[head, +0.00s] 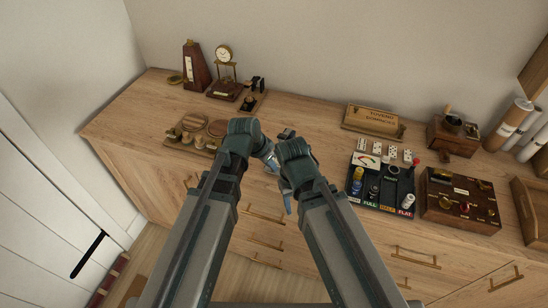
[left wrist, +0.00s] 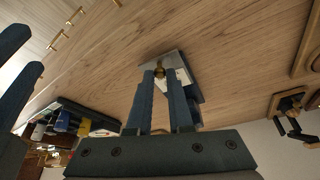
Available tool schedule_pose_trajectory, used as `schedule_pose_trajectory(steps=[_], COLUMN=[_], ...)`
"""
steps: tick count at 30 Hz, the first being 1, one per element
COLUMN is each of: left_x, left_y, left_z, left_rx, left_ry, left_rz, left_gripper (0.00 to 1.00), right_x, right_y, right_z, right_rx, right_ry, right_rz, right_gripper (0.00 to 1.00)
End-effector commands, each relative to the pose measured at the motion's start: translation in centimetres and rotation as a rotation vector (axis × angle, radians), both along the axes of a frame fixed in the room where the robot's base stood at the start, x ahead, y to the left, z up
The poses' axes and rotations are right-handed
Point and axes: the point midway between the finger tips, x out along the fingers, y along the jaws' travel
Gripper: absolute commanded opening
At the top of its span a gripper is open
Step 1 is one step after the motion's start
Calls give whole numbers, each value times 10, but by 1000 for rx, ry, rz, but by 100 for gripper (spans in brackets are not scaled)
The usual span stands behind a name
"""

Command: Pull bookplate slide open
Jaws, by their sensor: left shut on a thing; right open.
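How far the slide is out, I cannot tell. In the head view my arms hide the slide. My right gripper (head: 288,203) is open and empty near the cabinet's front edge, close beside the left one.
A board with round pieces (head: 200,130) lies to the left. A black panel with gauge and bottles (head: 381,185) and a brown box (head: 460,200) stand right. A dominoes box (head: 373,121) is behind.

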Motion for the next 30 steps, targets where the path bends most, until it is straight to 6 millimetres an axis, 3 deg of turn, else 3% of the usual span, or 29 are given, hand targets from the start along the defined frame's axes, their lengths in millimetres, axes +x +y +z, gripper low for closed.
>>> schedule_pose_trajectory(steps=[7, 8, 12, 13, 23, 30], left_x=[0, 0, 0, 0, 0, -3], left_y=[0, 0, 0, 0, 0, 3], left_z=[0, 0, 0, 0, 1, 15], left_rx=[-1, -1, -1, -1, -1, -1], left_ry=[-1, -1, -1, -1, -1, -1], left_rz=[0, 0, 0, 0, 0, 0], left_gripper=[0, 20, 46, 48, 48, 48], right_x=[0, 0, 0, 0, 0, 0], right_y=[0, 0, 0, 0, 0, 0], right_z=[0, 0, 0, 0, 1, 14], right_rx=[0, 0, 0, 0, 0, 0], right_ry=[0, 0, 0, 0, 0, 0], right_rz=[0, 0, 0, 0, 0, 0], right_gripper=[50, 50, 50, 50, 50, 50])
